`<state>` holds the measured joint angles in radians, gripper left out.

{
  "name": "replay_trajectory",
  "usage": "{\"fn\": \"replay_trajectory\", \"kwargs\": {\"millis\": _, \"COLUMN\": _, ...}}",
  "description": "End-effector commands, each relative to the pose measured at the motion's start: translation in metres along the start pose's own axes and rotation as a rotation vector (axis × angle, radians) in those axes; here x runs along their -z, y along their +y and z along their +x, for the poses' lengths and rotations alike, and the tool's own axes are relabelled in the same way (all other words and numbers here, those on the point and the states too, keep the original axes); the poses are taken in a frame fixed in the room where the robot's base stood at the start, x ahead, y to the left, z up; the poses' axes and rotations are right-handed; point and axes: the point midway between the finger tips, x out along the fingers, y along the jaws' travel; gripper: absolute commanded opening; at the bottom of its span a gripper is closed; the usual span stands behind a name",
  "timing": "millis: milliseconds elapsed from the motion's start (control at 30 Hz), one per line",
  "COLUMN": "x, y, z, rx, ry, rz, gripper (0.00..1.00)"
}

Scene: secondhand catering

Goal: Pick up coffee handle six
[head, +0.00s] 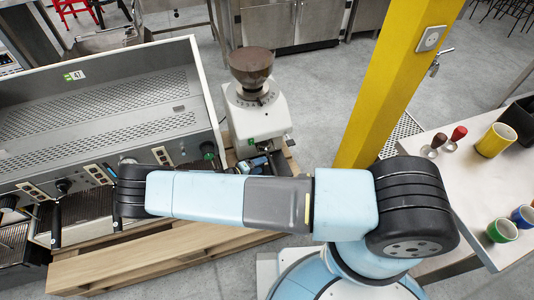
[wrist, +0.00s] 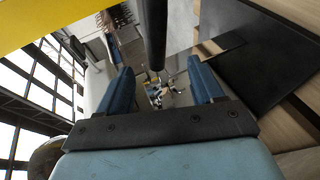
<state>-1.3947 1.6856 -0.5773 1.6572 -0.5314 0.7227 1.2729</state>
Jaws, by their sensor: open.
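My gripper (wrist: 159,66) is open in the wrist view, with its two blue fingers apart. A thick dark rod (wrist: 155,35) comes down from the top edge between the fingers and looks like a handle; I cannot tell whether it touches them. In the head view, the coffee machine (head: 95,95) stands at the left, with black coffee handles at its front, one near the far left (head: 57,222) and one beside my arm (head: 114,212). I cannot tell which handle is number six. My arm crosses the middle of the head view, and my gripper is not clear there.
A white grinder with a brown hopper (head: 251,68) stands right of the machine. A yellow pillar (head: 392,80) rises behind my arm. A table (head: 470,175) at the right holds cups and tampers. A wooden stand (head: 160,262) lies below my arm.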

Motion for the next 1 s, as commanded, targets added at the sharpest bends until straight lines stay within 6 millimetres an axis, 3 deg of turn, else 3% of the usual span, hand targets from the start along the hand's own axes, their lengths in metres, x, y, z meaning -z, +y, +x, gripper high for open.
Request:
{"fn": "replay_trajectory", "kwargs": {"millis": 367, "x": -0.001, "y": 0.002, "z": 0.025, "rx": -0.001, "ry": -0.005, "rz": 0.002, "gripper": 0.66}}
{"fn": "replay_trajectory", "kwargs": {"millis": 667, "x": -0.002, "y": 0.004, "z": 0.062, "rx": 0.000, "ry": -0.004, "rz": 0.001, "gripper": 0.66}}
{"fn": "replay_trajectory", "kwargs": {"millis": 900, "x": -0.002, "y": 0.004, "z": 0.066, "rx": 0.000, "ry": -0.003, "rz": 0.002, "gripper": 0.66}}
{"fn": "replay_trajectory", "kwargs": {"millis": 1000, "x": -0.002, "y": 0.004, "z": 0.065, "rx": 0.000, "ry": -0.003, "rz": 0.001, "gripper": 0.59}}
